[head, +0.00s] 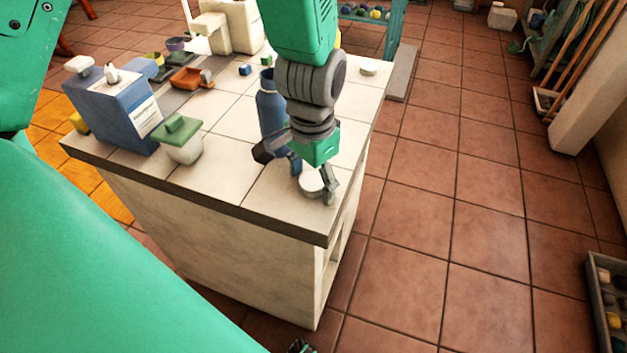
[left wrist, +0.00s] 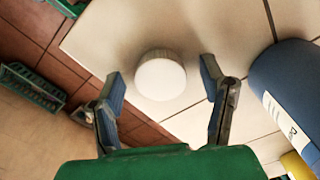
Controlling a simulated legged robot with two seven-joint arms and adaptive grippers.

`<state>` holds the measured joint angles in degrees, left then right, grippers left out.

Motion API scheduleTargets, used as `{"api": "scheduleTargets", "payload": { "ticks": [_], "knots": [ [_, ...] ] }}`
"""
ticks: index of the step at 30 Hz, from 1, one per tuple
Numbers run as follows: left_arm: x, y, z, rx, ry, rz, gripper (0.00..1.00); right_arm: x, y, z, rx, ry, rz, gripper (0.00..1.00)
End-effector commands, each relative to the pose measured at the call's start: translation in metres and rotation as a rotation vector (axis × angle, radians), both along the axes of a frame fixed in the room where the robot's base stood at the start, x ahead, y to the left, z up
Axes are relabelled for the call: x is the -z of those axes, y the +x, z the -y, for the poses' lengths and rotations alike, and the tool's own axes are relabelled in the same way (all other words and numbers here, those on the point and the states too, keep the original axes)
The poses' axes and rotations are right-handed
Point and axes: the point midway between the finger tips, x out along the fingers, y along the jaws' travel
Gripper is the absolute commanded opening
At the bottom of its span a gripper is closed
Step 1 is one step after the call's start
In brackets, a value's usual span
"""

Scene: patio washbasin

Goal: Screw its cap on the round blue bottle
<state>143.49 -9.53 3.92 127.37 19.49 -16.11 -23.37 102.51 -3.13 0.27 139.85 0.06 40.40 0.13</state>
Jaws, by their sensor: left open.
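The round blue bottle (head: 270,104) stands upright on the tiled counter, just behind and left of my left gripper in the head view. Its narrow blue neck shows no white cap. In the left wrist view a blue body with a white label, likely this bottle (left wrist: 285,75), is at the right. A round white cap (head: 311,181) lies near the counter's front right corner. My left gripper (head: 306,172) points down over it, open. In the left wrist view the cap (left wrist: 160,78) sits between the spread fingers (left wrist: 160,75), with gaps on both sides. I do not make out my right gripper.
A square blue bottle (head: 113,112) with a white top and a white jar with a green lid (head: 183,140) stand at the left. An orange dish (head: 190,79) is farther back. Another flat round piece (head: 368,71) lies at the back right. Bare tiles surround the cap; the counter edge is close.

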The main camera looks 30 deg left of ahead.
Motion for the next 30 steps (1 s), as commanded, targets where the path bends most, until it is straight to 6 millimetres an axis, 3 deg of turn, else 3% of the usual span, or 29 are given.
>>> {"api": "scheduleTargets", "payload": {
  "ticks": [2,6,17,20,30],
  "knots": [
    [0.0,0.0,0.0,0.0,0.0,0.0,0.61,0.0,0.0,0.0,0.0,0.0,0.0,0.4],
    [0.0,0.0,0.0,0.0,0.0,0.0,0.31,0.0,0.0,0.0,0.0,0.0,0.0,0.4],
    [-0.003,0.0,0.0,0.0,0.0,0.001,0.31,-0.001,0.0,0.0,0.0,0.0,0.0,0.4],
    [-0.014,0.001,0.0,-0.001,0.0,0.004,0.31,-0.005,0.0,0.0,0.0,0.0,0.0,0.4],
    [-0.081,0.001,0.0,0.001,0.001,0.004,0.31,-0.025,0.0,0.0,0.0,0.0,0.0,0.4]
  ]
}}
